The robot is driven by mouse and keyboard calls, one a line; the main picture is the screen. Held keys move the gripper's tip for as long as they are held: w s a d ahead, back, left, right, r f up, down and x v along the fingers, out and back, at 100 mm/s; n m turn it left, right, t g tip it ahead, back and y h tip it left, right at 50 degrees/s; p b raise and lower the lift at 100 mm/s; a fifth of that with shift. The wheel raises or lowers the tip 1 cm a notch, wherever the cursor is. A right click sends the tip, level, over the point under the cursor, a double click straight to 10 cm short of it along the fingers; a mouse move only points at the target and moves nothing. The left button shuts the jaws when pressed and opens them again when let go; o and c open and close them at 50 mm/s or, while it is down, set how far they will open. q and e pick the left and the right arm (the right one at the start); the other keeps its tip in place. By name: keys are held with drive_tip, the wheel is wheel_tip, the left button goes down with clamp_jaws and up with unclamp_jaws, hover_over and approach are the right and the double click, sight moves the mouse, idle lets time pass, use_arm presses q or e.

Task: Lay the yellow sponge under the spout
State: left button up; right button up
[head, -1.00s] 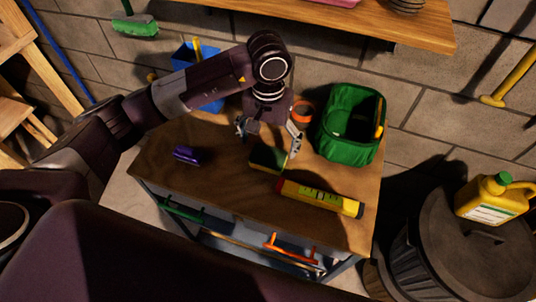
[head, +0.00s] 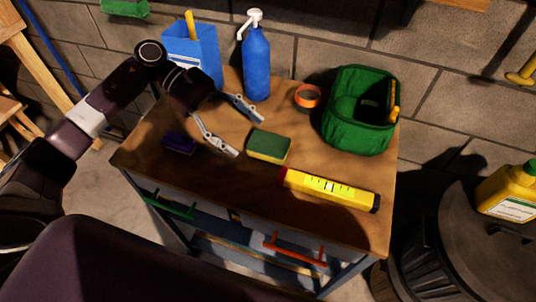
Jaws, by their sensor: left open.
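The yellow sponge (head: 268,146), with a dark green top layer, lies flat on the wooden workbench near its middle. A blue pump bottle (head: 256,62) with a white spout (head: 253,16) stands upright at the back of the bench, behind the sponge. My left gripper (head: 247,131) is open and empty, to the left of the sponge. Its fingers spread toward the sponge, apart from it. My right gripper does not show.
On the bench (head: 225,182) are a purple object (head: 180,143) at left, a yellow level (head: 330,187) in front, orange tape (head: 308,96) and a green tool bag (head: 357,115) at right. A blue container (head: 195,52) stands at back left.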

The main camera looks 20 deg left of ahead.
sight(265, 141)
use_arm(q)
drive_tip(key=a+n, duration=0.1)
drive_tip(key=w+a+n+t+h, duration=0.1)
drive_tip(key=shift+w+a+n+t, duration=0.15)
drive_tip(key=shift+n+t, duration=0.15)
drive_tip(key=shift+d+h, duration=0.3)
drive_tip(key=p+x, duration=0.2)
drive_tip(key=x, duration=0.4)
drive_tip(key=shift+d+f, duration=0.1)
drive_tip(key=shift+d, duration=0.1)
drive_tip(key=shift+d+f, duration=0.2)
drive_tip(key=shift+d, duration=0.05)
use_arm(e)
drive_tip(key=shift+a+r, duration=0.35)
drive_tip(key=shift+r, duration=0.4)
use_arm(q)
drive_tip(key=shift+c, duration=0.4)
drive_tip(key=c, duration=0.7)
drive_tip(key=shift+c, duration=0.3)
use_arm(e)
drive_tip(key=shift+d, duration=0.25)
use_arm(q)
drive_tip(key=shift+r, duration=0.1)
